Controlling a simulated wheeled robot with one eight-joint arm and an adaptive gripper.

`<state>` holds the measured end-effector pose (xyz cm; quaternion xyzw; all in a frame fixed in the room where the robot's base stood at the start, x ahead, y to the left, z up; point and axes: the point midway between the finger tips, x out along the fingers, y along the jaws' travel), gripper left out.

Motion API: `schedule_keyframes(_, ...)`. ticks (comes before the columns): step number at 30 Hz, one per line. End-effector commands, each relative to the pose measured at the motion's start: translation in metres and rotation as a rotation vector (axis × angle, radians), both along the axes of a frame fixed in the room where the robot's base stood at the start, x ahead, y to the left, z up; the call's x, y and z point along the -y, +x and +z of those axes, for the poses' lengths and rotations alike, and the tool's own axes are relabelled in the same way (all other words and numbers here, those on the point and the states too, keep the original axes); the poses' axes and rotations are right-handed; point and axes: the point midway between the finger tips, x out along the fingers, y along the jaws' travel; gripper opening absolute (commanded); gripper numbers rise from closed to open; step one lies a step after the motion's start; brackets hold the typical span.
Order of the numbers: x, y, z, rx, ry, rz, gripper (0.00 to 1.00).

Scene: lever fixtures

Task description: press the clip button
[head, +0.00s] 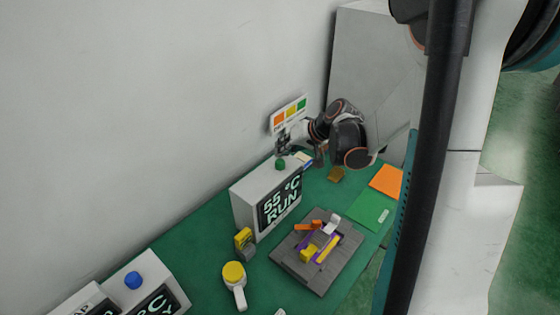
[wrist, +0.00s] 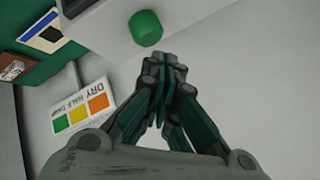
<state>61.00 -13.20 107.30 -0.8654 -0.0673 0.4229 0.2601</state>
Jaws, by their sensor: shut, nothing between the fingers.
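My gripper (head: 283,147) is shut and empty, its fingertips just above the green button (head: 280,164) on top of a white box (head: 243,201) whose screen reads "55 °C RUN". In the wrist view, the closed fingertips (wrist: 164,68) are close to the green button (wrist: 146,28), with a small gap showing between them in the picture. No part is labelled as a clip button. A grey fixture (head: 293,266) in front of the box carries orange, yellow, purple and white lever parts.
A sign with coloured squares (head: 277,122) stands behind my gripper; it also shows in the wrist view (wrist: 84,112). A yellow-topped white object (head: 234,273), a small yellow block (head: 243,237) and a box with a blue button (head: 133,280) are on the green table.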

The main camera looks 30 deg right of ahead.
Motion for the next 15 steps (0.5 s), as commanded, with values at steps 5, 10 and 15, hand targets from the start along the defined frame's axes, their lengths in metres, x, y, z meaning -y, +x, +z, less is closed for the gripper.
schedule_keyframes(5,0.0,0.0,0.015,0.0,0.0,0.0,0.0)
schedule_keyframes(10,0.0,0.0,0.031,0.0,0.0,0.0,0.0)
schedule_keyframes(15,0.0,0.0,0.046,0.0,0.0,0.0,0.0)
